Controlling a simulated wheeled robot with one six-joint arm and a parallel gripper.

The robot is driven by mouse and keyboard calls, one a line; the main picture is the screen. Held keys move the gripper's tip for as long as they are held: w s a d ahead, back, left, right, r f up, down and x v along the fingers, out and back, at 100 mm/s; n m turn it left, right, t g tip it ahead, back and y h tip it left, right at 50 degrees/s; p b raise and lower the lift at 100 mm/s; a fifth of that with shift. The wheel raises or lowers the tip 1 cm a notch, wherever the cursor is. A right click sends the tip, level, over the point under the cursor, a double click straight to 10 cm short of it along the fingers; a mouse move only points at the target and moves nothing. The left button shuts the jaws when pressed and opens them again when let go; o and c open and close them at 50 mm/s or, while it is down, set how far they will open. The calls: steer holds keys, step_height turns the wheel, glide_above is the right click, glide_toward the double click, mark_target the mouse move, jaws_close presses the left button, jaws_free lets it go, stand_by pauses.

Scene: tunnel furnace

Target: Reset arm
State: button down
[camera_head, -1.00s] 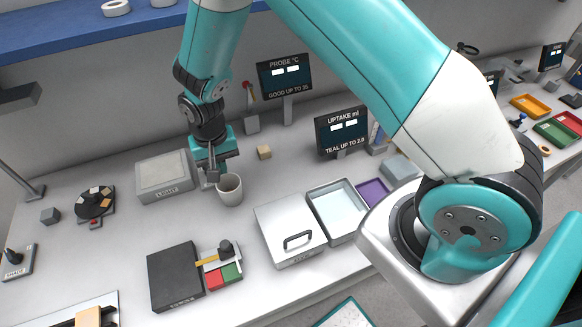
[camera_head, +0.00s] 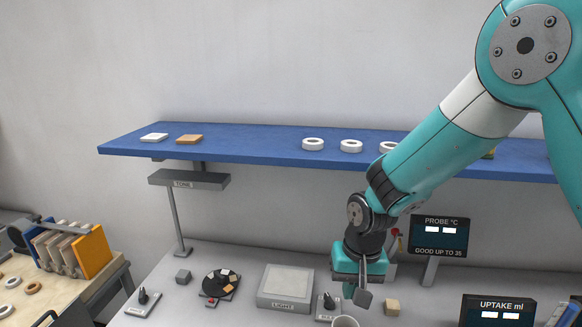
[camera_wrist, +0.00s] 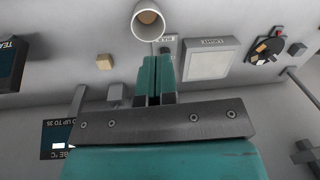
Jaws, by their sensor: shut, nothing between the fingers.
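My gripper (camera_head: 356,293) hangs over the back of the worktop, just above and behind a white cup (camera_head: 345,322) that is cut off by the bottom edge of the head view. In the wrist view its teal fingers (camera_wrist: 156,62) lie side by side, shut and empty. The cup (camera_wrist: 137,27) stands beyond the fingertips there, apart from them, with something brown inside. My arm reaches in from the right of the head view.
The light box (camera_head: 287,284), a small tan block (camera_head: 392,307), the probe display (camera_head: 438,236) and the uptake display (camera_head: 497,311) stand near the gripper. A tone post (camera_head: 176,220) rises at left.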

steer(key=s+r+n+y+b, duration=0.1)
steer(key=s+r+n+b, duration=0.1)
steer(key=s+r, duration=0.4)
steer(key=s+d+r+n+y+b, duration=0.1)
steer(key=s+r+n, duration=0.4)
steer(key=s, duration=1)
steer(key=shift+s+d+r+n+y+b, duration=0.3)
steer(key=shift+y+b, duration=0.2)
steer(key=shift+b, duration=0.5)
steer(key=shift+w, duration=0.1)
